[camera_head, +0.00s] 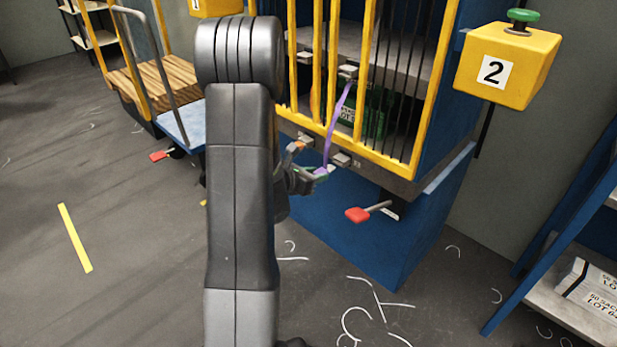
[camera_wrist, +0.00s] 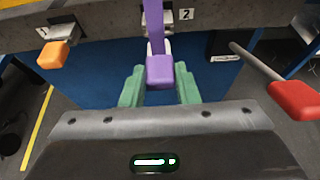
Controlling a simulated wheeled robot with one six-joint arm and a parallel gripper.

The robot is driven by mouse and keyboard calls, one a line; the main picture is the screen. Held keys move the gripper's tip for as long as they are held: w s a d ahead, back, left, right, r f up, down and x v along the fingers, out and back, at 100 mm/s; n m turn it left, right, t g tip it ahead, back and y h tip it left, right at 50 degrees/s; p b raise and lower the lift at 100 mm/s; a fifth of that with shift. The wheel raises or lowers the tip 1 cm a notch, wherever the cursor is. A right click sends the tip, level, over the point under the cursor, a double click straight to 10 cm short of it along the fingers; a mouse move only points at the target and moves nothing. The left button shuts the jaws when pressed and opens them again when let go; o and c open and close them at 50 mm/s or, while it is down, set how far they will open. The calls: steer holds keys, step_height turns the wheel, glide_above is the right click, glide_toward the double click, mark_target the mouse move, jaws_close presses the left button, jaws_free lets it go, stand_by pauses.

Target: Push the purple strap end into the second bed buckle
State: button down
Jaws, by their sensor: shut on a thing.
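The purple strap (camera_head: 338,115) hangs from an upper fitting (camera_head: 347,72) down to my gripper (camera_head: 318,174). In the wrist view, the purple strap end (camera_wrist: 160,72) is a block held between my green fingertips (camera_wrist: 160,88). My gripper is shut on it. The second bed buckle (camera_wrist: 184,22), a metal piece beside the label 2, is just beyond the strap end and partly hidden by the strap. It also shows in the head view (camera_head: 341,158), right of my gripper. The strap end is apart from the buckle in the wrist view.
An orange strap end (camera_wrist: 53,55) sits at the first bed buckle (camera_wrist: 62,33) on the left. A red pedal (camera_wrist: 295,98) sticks out on the right. Yellow bars (camera_head: 316,60) stand above the bed. A yellow box marked 2 (camera_head: 507,65) is at the upper right.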

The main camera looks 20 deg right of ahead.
mark_target(332, 166)
steer(key=shift+w+d, duration=0.1)
steer(key=shift+d, duration=0.25)
steer(key=shift+w+d+b, duration=0.35)
steer(key=shift+d+b, duration=0.05)
steer(key=shift+d, duration=0.45)
steer(key=shift+d, duration=0.15)
stand_by(0.3)
steer(key=shift+w+d, duration=0.25)
steer(key=shift+d, duration=0.25)
steer(key=shift+w+d, duration=0.2)
steer(key=shift+d, duration=0.25)
steer(key=c, duration=1)
jaws_free()
steer(key=shift+c, duration=0.2)
steer(key=shift+a, duration=0.1)
steer(key=p+v, duration=0.3)
steer(key=v, duration=1)
steer(key=shift+s+a, duration=0.15)
steer(key=shift+a, duration=0.2)
steer(key=shift+r, duration=0.1)
